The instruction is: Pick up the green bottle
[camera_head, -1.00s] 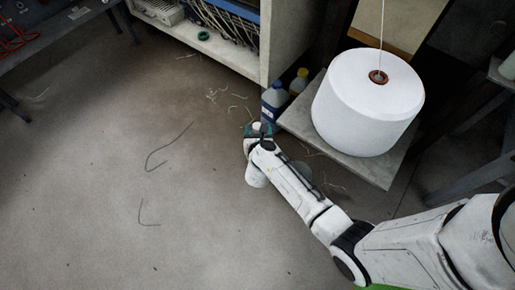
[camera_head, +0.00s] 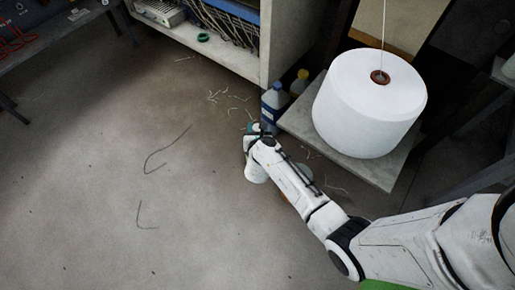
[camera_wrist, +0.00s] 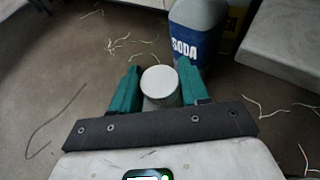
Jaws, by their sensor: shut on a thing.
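My gripper (camera_wrist: 158,92) has two teal fingers in the wrist view, shut on a pale round-topped thing (camera_wrist: 160,80). Only its light grey top and a little of its side show. Its lower part is hidden by the gripper, and I cannot tell whether it is the green bottle. In the head view my gripper (camera_head: 255,129) is low over the floor, left of the shelf with the white spool. There the held thing is hard to make out. No clearly green bottle shows in either view.
A blue bottle marked SODA (camera_wrist: 190,42) stands just beyond the gripper, also in the head view (camera_head: 273,101). A yellow-capped bottle (camera_head: 300,82) stands behind it. The large white spool (camera_head: 365,105) rests on a low shelf (camera_head: 300,122) at right. Open floor lies left, with scattered threads.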

